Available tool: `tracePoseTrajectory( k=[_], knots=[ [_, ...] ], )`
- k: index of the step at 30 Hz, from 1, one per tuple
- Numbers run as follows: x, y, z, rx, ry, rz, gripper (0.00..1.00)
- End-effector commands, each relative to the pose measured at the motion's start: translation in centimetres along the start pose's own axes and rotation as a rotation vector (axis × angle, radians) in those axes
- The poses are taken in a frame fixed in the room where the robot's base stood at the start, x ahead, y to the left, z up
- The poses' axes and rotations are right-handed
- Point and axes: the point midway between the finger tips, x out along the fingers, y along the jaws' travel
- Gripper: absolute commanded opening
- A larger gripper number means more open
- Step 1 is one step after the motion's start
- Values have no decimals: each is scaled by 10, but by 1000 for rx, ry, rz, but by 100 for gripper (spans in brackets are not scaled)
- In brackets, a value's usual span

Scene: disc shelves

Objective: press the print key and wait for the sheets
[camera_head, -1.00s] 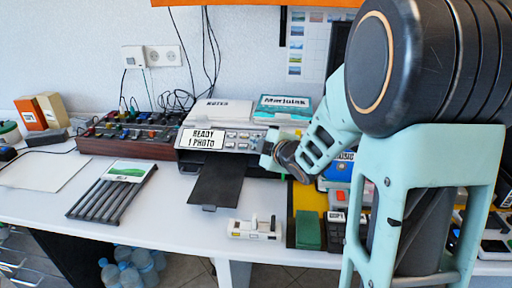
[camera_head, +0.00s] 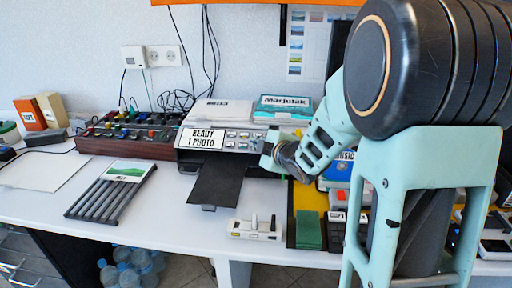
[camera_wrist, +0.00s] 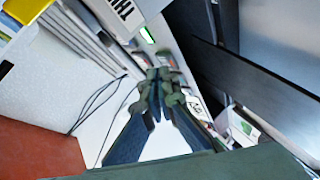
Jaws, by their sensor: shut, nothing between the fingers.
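The printer (camera_head: 186,157) stands at the back middle of the white table, with a display (camera_head: 202,138) reading "READY 1 PHOTO". Its keys (camera_head: 243,140) are right of the display; which one is the print key is too small to read. The black output tray (camera_head: 215,185) slopes forward and looks bare. My arm reaches in from the right and its end is by the printer's right front. My gripper (camera_wrist: 158,84) is shut and empty in the wrist view, fingertips together near a pale surface. Whether they touch a key cannot be told.
A mixer with knobs (camera_head: 125,149) stands left of the printer. A ribbed dark rack (camera_head: 90,201) with a picture card lies front left. A white device (camera_head: 254,230) and a green block (camera_head: 309,230) are near the front edge. A white board (camera_head: 45,171) lies at left.

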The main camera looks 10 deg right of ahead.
Motion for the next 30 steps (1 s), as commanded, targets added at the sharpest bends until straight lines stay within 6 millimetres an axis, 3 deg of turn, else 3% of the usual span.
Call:
tracePoseTrajectory(
  k=[30],
  knots=[
    [6, -4, 4, 0, -1, 0, 0]
  ],
)
